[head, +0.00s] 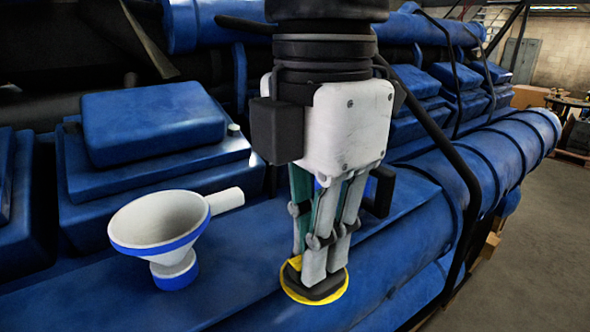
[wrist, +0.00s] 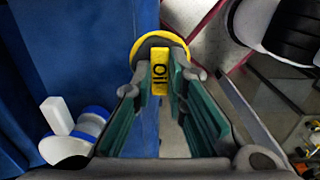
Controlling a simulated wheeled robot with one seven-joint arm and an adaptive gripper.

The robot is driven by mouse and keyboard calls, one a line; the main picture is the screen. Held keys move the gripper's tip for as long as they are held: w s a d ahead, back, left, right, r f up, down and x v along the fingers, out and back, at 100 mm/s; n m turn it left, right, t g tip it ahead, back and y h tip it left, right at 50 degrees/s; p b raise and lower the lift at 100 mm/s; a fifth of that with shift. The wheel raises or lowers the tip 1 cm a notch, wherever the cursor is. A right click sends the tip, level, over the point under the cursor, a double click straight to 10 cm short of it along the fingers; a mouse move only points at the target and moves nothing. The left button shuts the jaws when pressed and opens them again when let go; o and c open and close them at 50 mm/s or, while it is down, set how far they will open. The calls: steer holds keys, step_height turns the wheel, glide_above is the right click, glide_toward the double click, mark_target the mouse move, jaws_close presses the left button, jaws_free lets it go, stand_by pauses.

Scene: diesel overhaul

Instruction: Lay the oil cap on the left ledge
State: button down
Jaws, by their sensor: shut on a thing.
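In the wrist view the oil cap (wrist: 160,72) sits between the fingertips. My gripper (head: 315,272) points down and is shut on the cap's bar; it also shows in the wrist view (wrist: 160,80). The cap is at or just above the long blue ledge (head: 235,262) along the engine's front. I cannot tell whether it touches.
A white funnel with a blue rim (head: 160,222) stands on the blue ledge to the left of my gripper. Blue engine covers (head: 152,120) rise behind. A black rail (head: 440,130) slants down at the right. The ledge left of the cap, in front of the funnel, looks clear.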

steer(key=w+a, duration=0.2)
steer(key=w+a+p, duration=0.1)
steer(key=w+a, duration=0.1)
steer(key=w, duration=0.1)
steer(key=w+a, duration=0.2)
steer(key=w, duration=0.1)
steer(key=shift+a, duration=0.1)
steer(key=shift+s+f+p, duration=0.15)
steer(key=shift+f+p, duration=0.05)
steer(key=shift+p, duration=0.4)
steer(key=shift+f, duration=0.1)
steer(key=shift+f, duration=0.15)
steer(key=c, duration=1.6)
jaws_free()
step_height(320, 180, up, 12)
steer(key=shift+r+b, duration=0.15)
steer(key=shift+b, duration=0.9)
